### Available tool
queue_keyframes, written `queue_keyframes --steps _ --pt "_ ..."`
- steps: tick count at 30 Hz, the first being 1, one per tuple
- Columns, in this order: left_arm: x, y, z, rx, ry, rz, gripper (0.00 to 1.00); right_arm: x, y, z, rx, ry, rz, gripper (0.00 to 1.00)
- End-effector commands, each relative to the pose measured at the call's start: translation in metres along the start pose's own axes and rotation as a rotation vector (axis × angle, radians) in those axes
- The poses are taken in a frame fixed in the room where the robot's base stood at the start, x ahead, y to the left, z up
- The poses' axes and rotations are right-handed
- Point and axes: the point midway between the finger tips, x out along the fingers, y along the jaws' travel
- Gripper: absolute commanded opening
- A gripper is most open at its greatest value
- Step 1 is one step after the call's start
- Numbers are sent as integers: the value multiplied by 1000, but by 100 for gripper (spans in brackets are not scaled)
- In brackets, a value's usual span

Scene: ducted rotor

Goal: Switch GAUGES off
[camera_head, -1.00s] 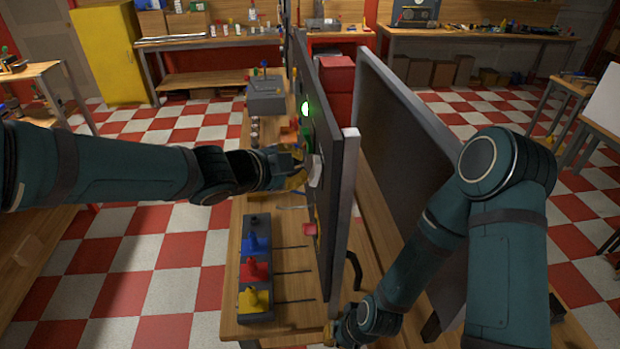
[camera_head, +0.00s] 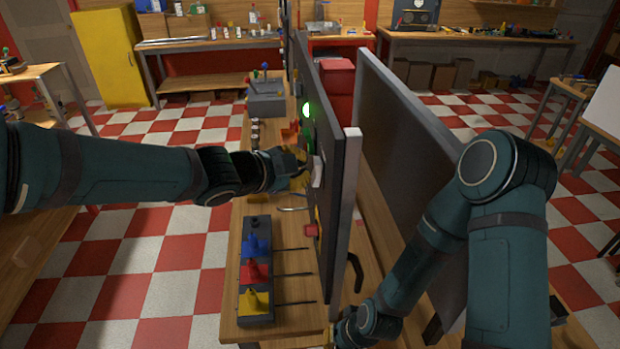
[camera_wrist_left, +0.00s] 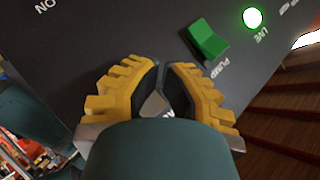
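The dark upright panel (camera_head: 335,200) stands on the bench, seen nearly edge-on in the head view. In the left wrist view its face (camera_wrist_left: 110,35) carries a green switch (camera_wrist_left: 209,39) marked PUMP, a lit green LIVE lamp (camera_wrist_left: 253,18) and an ON label. A pale switch (camera_head: 317,171) juts from the panel beside my left gripper. No GAUGES label is readable. My left gripper (camera_head: 303,166) is at the panel, its yellow fingers (camera_wrist_left: 161,68) close together at the tips. A light grey piece shows between them, partly hidden. My right gripper (camera_head: 338,332) is low by the bench's front, mostly hidden.
A grey box (camera_head: 256,268) with blue, red and yellow plungers sits on the bench left of the panel. A red knob (camera_head: 310,230) juts from the panel below my left gripper. A second large grey panel (camera_head: 405,130) stands to the right.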

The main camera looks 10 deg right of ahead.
Motion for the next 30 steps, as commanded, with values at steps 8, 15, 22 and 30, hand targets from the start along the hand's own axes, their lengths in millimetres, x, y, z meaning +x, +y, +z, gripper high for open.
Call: queue_keyframes --steps 8,15,22,30 --pt "3 2 -1 1 1 1 0 4 2 2 3 -3 1 0" --pt "5 4 -2 1 1 1 0 7 4 2 4 -4 1 0" --pt "5 3 -2 1 1 0 0 6 4 2 5 -5 2 0" --pt "-1 -2 -1 0 0 0 0 -2 2 2 7 -6 3 0"
